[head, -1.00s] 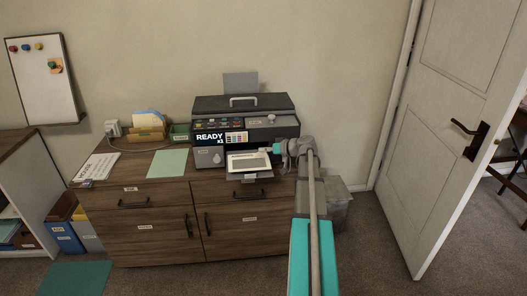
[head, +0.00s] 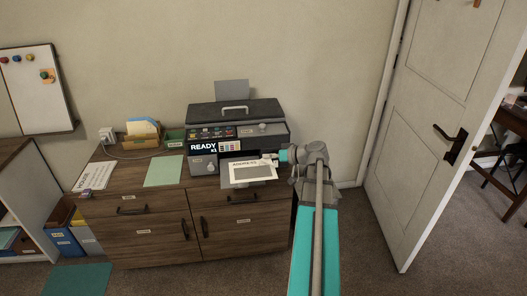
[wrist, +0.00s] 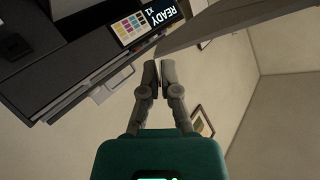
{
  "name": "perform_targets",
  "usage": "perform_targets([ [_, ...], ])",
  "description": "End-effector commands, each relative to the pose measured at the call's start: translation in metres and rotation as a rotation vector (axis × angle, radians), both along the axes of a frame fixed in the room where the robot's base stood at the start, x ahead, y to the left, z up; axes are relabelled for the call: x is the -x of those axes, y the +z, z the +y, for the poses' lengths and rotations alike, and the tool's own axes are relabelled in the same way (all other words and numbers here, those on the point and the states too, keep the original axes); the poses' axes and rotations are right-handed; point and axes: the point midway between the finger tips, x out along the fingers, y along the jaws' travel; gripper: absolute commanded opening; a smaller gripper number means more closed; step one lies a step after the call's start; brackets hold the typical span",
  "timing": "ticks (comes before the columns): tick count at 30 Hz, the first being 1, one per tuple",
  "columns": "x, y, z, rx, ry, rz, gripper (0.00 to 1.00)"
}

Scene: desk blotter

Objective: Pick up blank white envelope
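A white envelope-like sheet (head: 238,179) is in front of the printer's output opening in the head view. It is not blank: it carries the word ADDRESS and a grey block. My gripper (head: 270,157) is at its upper right edge. In the wrist view my gripper's fingertips (wrist: 153,75) are close together, at the corner of a dark, shaded sheet (wrist: 215,25) that looks like the same sheet from below. The fingers appear shut on it. I see no plainly blank white envelope.
The printer (head: 233,113) stands on a wooden cabinet (head: 150,237); its display reads READY. Left of it lie a pale green sheet (head: 164,171), a white lettered sheet (head: 94,177) and a wooden box (head: 141,134) of papers. An open door (head: 440,90) stands at right.

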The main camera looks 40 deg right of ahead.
Motion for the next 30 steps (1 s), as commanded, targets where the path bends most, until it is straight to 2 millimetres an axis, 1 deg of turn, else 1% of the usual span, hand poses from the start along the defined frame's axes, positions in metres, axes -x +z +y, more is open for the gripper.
perform_targets([
  [1, 0.0050, 0.0036, 0.0023, 0.000, 0.000, 0.000, 0.00],
  [3, 0.0086, 0.0048, 0.0032, 0.000, 0.000, 0.000, 0.00],
  [7, 0.0120, 0.0057, 0.0039, 0.000, 0.000, 0.000, 0.00],
  [25, 0.0123, 0.0056, 0.0037, 0.000, 0.000, 0.000, 0.00],
  [30, 0.0123, 0.0101, 0.0037, 0.000, 0.000, 0.000, 0.00],
])
